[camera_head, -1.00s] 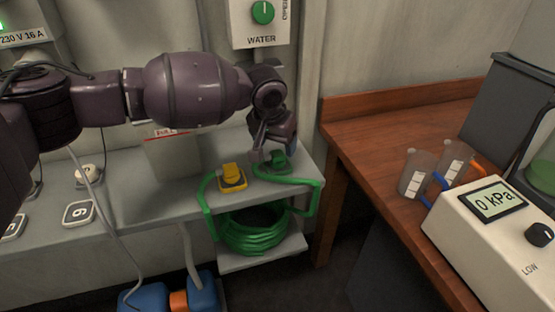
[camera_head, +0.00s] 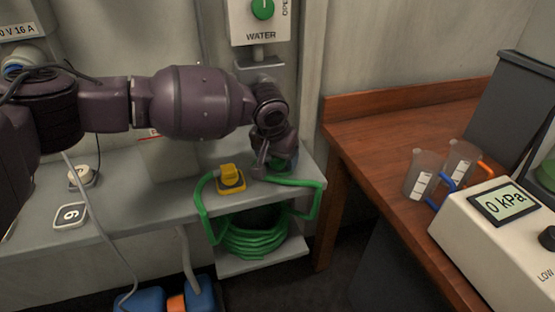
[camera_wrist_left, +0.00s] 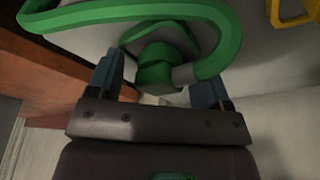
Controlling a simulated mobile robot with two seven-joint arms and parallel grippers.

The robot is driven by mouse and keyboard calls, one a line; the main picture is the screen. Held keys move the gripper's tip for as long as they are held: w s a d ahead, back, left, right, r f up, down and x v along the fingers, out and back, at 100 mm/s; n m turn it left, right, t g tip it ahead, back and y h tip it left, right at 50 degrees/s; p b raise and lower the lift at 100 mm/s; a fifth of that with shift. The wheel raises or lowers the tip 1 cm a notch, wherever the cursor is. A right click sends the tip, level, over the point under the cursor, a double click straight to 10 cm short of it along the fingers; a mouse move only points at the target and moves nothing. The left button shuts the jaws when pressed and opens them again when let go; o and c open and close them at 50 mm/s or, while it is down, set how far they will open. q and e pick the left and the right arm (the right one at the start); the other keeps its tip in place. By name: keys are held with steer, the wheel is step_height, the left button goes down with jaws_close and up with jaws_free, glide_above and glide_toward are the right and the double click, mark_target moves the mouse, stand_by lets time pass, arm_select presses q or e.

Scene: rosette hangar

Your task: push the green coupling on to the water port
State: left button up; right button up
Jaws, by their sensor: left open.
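The green coupling (camera_head: 284,166) is at the right end of the grey shelf, joined to the green hose (camera_head: 255,240), and is partly hidden by my left gripper (camera_head: 270,162). In the left wrist view, the coupling (camera_wrist_left: 155,70) lies between the two blue-grey fingers of the gripper (camera_wrist_left: 158,84). These fingers are apart, with a gap visible on either side of it. The water box (camera_head: 259,20), with its green knob, is on the wall above. A short pipe (camera_head: 258,52) comes down from it. I cannot make out the water port behind my arm. My right gripper is not in view.
A yellow fitting (camera_head: 230,177) stands on the shelf (camera_head: 125,200), left of the coupling. The hose coil sits on a lower ledge. A wooden desk (camera_head: 385,135) on the right holds beakers (camera_head: 422,172) and a gauge box (camera_head: 500,235) reading 0 kPa.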

arm_select(q)
steer(key=c, duration=1)
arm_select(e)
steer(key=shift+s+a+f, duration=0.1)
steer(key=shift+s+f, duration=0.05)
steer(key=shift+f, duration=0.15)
arm_select(q)
steer(key=shift+o, duration=0.2)
step_height(320, 180, up, 9)
steer(key=shift+p, duration=1.05)
step_height(320, 180, up, 11)
steer(key=p, duration=0.2)
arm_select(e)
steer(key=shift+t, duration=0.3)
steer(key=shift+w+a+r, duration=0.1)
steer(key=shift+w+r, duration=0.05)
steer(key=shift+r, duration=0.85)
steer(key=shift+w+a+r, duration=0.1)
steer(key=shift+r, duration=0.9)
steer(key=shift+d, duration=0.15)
